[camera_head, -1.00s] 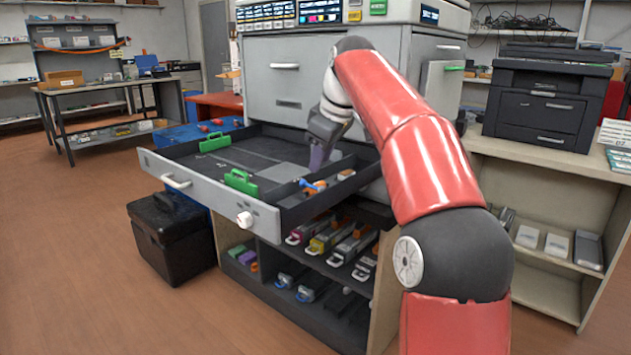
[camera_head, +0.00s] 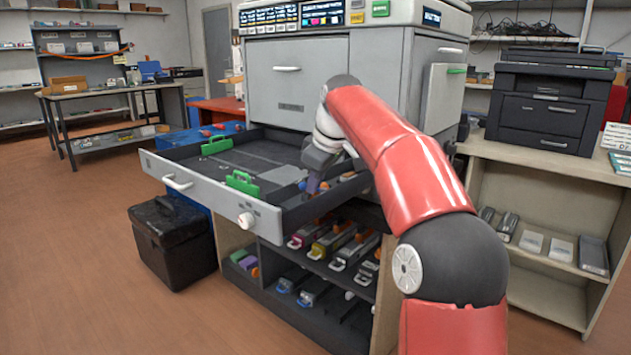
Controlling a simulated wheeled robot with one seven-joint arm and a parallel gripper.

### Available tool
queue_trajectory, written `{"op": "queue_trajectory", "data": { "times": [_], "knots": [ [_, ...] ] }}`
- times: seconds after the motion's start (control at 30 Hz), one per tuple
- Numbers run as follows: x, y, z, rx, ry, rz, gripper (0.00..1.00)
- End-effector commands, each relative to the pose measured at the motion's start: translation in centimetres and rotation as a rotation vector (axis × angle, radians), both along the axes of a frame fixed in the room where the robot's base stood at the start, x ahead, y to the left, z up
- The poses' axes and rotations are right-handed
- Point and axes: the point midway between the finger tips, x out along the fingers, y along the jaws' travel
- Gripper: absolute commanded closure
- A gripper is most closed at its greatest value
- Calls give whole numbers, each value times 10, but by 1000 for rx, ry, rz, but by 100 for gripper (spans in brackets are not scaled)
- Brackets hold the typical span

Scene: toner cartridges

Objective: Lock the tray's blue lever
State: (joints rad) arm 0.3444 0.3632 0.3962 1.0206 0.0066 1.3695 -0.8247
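The grey tray (camera_head: 205,189) is pulled out of the front of the large printer. It has green handles at its left and middle and a white knob on its front corner. The blue lever (camera_head: 303,184) is a small blue patch in the tray's right part, mostly hidden by my gripper. My gripper (camera_head: 313,186) points down into the tray's right side, right at the lever. I cannot tell whether it touches the lever or how its fingers stand.
The printer body (camera_head: 290,85) rises behind the tray. Below, a shelf (camera_head: 275,262) holds several coloured cartridges. A black case (camera_head: 172,240) stands on the floor at left. A smaller black printer (camera_head: 550,105) sits on a cabinet at right.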

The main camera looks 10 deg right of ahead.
Motion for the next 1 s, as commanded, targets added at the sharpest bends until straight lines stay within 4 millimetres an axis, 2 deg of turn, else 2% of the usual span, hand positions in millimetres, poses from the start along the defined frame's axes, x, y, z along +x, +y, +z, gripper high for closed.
{"op": "queue_trajectory", "data": {
  "times": [0.23, 0.5, 0.77, 0.8, 0.9, 0.93, 1.0],
  "knots": [
    [0, 1, 1, -1, 3, -14, 100],
    [3, -1, 1, -1, 1, -168, 100],
    [3, -2, 0, 0, 0, -173, 100],
    [3, -2, 0, 0, 0, -173, 88],
    [3, -2, 0, 0, 0, -172, 75],
    [3, -2, 0, 0, 0, -172, 71],
    [3, -2, 0, 0, 0, -172, 71]
  ]
}}
